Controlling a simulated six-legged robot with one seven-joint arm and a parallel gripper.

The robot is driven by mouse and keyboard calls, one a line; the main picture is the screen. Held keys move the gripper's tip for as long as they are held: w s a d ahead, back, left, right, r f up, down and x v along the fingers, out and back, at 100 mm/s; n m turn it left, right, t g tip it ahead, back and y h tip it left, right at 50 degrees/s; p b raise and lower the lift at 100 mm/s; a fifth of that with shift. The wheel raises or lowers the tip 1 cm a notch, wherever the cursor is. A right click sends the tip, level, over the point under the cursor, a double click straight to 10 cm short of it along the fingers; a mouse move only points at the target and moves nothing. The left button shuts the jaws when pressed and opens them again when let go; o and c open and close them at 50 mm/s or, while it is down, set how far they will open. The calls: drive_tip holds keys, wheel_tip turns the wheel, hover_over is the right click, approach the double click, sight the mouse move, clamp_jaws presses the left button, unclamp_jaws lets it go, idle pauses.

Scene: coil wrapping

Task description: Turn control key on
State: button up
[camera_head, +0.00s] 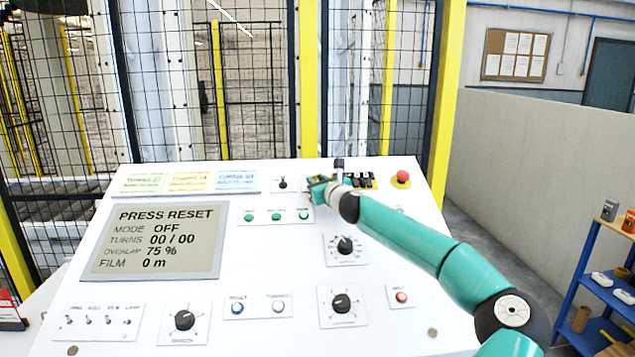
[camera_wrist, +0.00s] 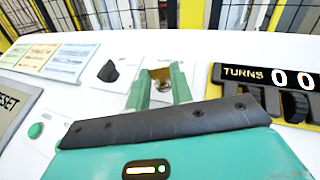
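My gripper (camera_head: 318,182) is over the upper middle of the white control panel (camera_head: 270,225). In the wrist view its two green fingers (camera_wrist: 161,88) are apart. A small yellowish plate with a metallic piece (camera_wrist: 161,75) shows in the gap between them. It looks like the key switch, but the fingers partly hide it, and I cannot tell whether they touch it. In the head view my gripper hides most of that spot. A small black selector knob (camera_head: 283,183) is just left of my gripper; it also shows in the wrist view (camera_wrist: 108,71).
The display (camera_head: 158,240) reads PRESS RESET and MODE OFF. A turns counter (camera_wrist: 265,82) is right of the fingers. A red mushroom button (camera_head: 402,177) is farther right. Green buttons (camera_head: 276,216) and several dials lie below. A mesh fence (camera_head: 255,90) stands behind the panel.

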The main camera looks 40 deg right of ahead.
clamp_jaws()
drive_tip(key=shift+a+m+h, duration=0.15)
drive_tip(key=shift+m+h, duration=0.15)
drive_tip(key=shift+m, duration=0.1)
drive_tip(key=m+g+h, duration=0.1)
drive_tip(key=m+h, duration=0.2)
drive_tip(key=shift+w+a+g, duration=0.2)
drive_tip(key=shift+g, duration=0.2)
drive_tip(key=shift+m+g+h, duration=0.7)
drive_tip(key=shift+m+h, duration=0.4)
drive_tip(key=o, duration=0.8)
unclamp_jaws()
drive_tip(key=shift+o, duration=0.2)
